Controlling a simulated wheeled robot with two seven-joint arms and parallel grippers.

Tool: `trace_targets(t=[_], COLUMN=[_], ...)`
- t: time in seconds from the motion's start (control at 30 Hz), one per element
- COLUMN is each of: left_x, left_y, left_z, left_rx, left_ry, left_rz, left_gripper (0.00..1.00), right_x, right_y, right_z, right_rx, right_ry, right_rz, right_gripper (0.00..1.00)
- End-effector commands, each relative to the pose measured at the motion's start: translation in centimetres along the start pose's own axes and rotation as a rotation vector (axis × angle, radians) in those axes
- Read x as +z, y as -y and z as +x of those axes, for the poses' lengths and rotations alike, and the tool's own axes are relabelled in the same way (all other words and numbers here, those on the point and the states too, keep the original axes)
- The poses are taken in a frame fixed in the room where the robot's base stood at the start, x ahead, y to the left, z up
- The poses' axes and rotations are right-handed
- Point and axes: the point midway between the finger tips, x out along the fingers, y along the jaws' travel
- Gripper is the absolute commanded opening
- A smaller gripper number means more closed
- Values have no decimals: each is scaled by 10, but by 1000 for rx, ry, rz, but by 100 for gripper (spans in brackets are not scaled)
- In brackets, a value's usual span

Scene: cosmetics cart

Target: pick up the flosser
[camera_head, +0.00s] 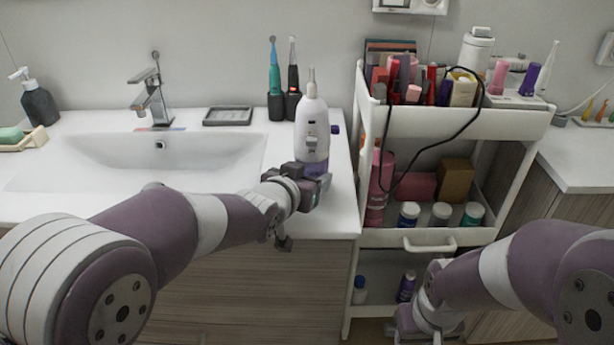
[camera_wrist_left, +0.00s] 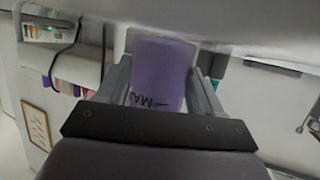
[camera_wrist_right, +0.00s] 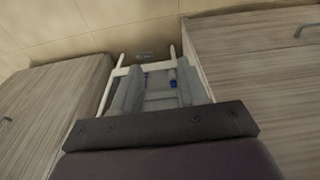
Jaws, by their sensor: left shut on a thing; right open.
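The flosser (camera_head: 312,132) is a white upright bottle shape with a thin nozzle on top and a purple lower part. It stands near the right end of the sink counter in the head view. My left gripper (camera_head: 312,178) is shut on its purple lower part. In the left wrist view the purple part (camera_wrist_left: 162,70), with dark lettering, sits between the fingers of the left gripper (camera_wrist_left: 165,85). Whether its base touches the counter is hidden. My right gripper (camera_wrist_right: 158,90) is open and empty, low in front of the cart.
Two electric toothbrushes (camera_head: 275,80) stand behind the flosser, near a dark tray (camera_head: 228,115). The sink (camera_head: 160,150) and faucet (camera_head: 150,90) are to the left. A white cart (camera_head: 440,238) full of cosmetics stands close on the right. A black cable (camera_head: 440,140) hangs over the cart.

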Motion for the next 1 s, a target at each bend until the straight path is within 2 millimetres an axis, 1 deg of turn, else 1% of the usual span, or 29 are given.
trace_targets(t=[0.27, 0.3, 0.37, 0.4, 0.43, 0.47, 0.53, 0.57, 0.6, 0.67, 0.7, 0.77, 0.8, 0.87, 0.9, 0.93, 1.0], left_x=[0, 1, 1, 1, 1, 1, 1, 1, 1, 1, 1, 1, 1, 1, 1, 1, 1], left_y=[0, 0, 0, 0, 0, 0, 0, 0, 0, 0, 0, 0, 0, 0, 0, 0, 0], left_z=[0, 0, 0, 0, 0, 0, 0, 0, 0, 0, 0, 0, 0, 0, 0, 0, 0], left_rx=[0, 0, 0, 0, 0, 0, 0, 0, 0, 0, 0, 0, 0, 0, 0, 0, 0], left_ry=[-3, 0, 0, 0, 0, 0, 0, 0, 0, 0, 0, 0, 0, 0, 0, 0, 0], left_rz=[0, 0, 0, 0, 0, 0, 0, 0, 0, 0, 0, 0, 0, 0, 0, 0, 0], left_gripper=[35, 35, 35, 35, 35, 35, 35, 35, 35, 35, 35, 35, 35, 35, 35, 35, 35], right_x=[0, 0, 0, -9, -20, -35, -79, -101, -131, -168, -188, -210, -220, -230, -233, -235, -235], right_y=[0, 0, -2, -5, -6, -5, -1, 4, 12, 26, 36, 52, 61, 74, 82, 86, 93], right_z=[1, 1, 0, -4, -9, -16, -44, -62, -90, -136, -166, -210, -237, -271, -288, -297, -309], right_rx=[0, 0, 1, 2, -4, -17, -95, -158, -273, -480, -624, -832, -955, -1105, -1175, -1214, -1259], right_ry=[0, 0, -4, -29, -58, -94, -188, -229, -265, -270, -236, -142, -53, 103, 212, 288, 440], right_rz=[0, 0, 9, 24, 45, 81, 296, 448, 684, 1022, 1220, 1469, 1604, 1766, 1851, 1905, 2009], right_gripper=[43, 49, 69, 82, 91, 92, 92, 92, 92, 92, 92, 92, 92, 92, 92, 92, 92])
